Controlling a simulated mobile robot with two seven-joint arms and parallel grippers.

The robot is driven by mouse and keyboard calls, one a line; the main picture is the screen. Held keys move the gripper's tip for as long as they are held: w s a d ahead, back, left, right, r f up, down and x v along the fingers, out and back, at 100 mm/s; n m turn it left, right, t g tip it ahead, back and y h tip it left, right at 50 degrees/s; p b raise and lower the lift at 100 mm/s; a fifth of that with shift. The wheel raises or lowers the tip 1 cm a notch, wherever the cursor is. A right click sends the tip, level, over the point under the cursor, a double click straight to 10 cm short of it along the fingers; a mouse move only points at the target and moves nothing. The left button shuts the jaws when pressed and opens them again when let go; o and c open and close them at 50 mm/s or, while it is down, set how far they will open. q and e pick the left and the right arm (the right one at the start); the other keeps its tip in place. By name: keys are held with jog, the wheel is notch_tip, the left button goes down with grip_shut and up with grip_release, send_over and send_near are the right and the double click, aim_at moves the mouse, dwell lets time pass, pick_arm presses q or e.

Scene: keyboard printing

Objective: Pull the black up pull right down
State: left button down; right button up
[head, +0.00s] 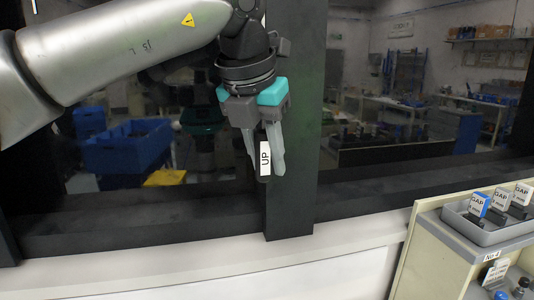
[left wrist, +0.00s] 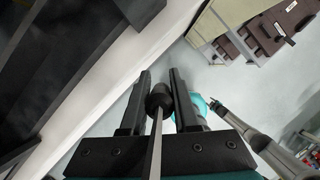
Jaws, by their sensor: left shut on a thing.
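A white label reading "UP" (head: 265,158) shows upright between the fingers of my left gripper (head: 266,170) in the head view, in front of a wide black upright post (head: 292,210). In the left wrist view, a black knob on a thin rod, the black up pull (left wrist: 158,97), sits between the two dark fingers of my left gripper (left wrist: 160,85). The left gripper is shut on this pull. The fingers and label hide most of the pull in the head view.
A black ledge (head: 150,212) runs along the window above a white panel (head: 200,270). At the right stands a beige cabinet (head: 428,250) with a grey tray (head: 480,230) of blocks labelled "GAP". Behind the dark glass are blue bins (head: 125,150) and workbenches.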

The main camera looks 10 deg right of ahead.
pick_arm(q)
jog(key=shift+s+f, duration=0.1)
jog(key=shift+f, duration=0.35)
pick_arm(e)
jog(key=shift+s+f, duration=0.15)
jog(key=shift+s, duration=0.2)
pick_arm(q)
jog(key=c, duration=1)
grip_release()
jog(key=o, duration=0.4)
jog(key=shift+r, duration=0.2)
jog(key=shift+c, duration=0.2)
jog(key=shift+r, duration=0.15)
jog(key=shift+a+r, duration=0.1)
jog(key=shift+r, duration=0.2)
jog(key=p+v, duration=0.1)
jog(key=v, duration=1.3)
pick_arm(e)
jog(key=shift+w+r, duration=0.15)
jog(key=shift+r, duration=0.45)
pick_arm(q)
jog(key=shift+s+r, duration=0.1)
jog(key=shift+r, duration=0.05)
